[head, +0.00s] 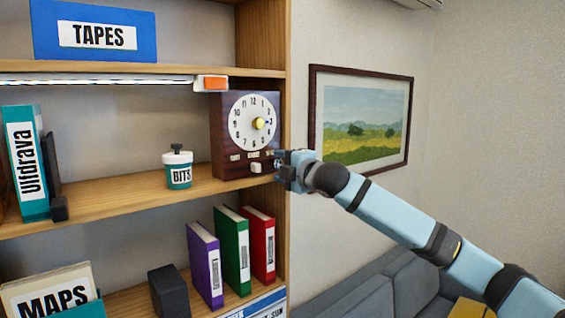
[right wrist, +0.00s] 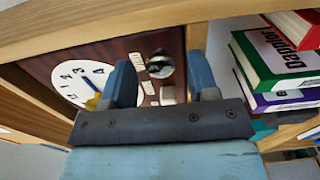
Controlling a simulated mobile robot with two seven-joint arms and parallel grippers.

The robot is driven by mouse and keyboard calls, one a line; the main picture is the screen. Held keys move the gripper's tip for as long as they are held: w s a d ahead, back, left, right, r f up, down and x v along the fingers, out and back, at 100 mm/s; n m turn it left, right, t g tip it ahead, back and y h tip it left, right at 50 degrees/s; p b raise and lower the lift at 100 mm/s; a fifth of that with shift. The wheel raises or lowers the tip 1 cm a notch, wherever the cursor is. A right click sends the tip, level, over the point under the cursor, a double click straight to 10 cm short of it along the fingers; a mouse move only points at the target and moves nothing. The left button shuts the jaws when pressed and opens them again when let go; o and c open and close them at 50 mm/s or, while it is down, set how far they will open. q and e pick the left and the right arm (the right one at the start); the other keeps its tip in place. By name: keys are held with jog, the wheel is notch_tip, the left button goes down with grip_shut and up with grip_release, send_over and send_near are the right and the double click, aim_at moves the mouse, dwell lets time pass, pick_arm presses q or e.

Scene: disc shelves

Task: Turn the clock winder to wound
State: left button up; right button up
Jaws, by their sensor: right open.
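The clock (head: 217,140) is a dark wooden box with a white numbered dial and a yellow centre knob (head: 259,123). It stands at the right end of the middle shelf. A round, shiny dark-and-silver knob, seemingly the winder (right wrist: 160,66), shows in the right wrist view on the clock front beside small pale labels. In the head view my right gripper hides that spot. My right gripper (head: 284,166) is open in front of the clock's lower right corner. In the right wrist view its fingers (right wrist: 161,84) lie either side of the knob; contact cannot be told. My left gripper is out of view.
A pale square button (head: 256,168) sits low on the clock front. A BITS jar (head: 178,170) stands left of it. The shelf side panel (head: 273,218) is close to my right gripper. Binders (head: 232,250) stand below; a picture (head: 363,116) hangs right.

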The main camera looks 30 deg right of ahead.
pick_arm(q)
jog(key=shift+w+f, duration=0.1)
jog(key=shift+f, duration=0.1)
pick_arm(e)
jog(key=c, duration=0.9)
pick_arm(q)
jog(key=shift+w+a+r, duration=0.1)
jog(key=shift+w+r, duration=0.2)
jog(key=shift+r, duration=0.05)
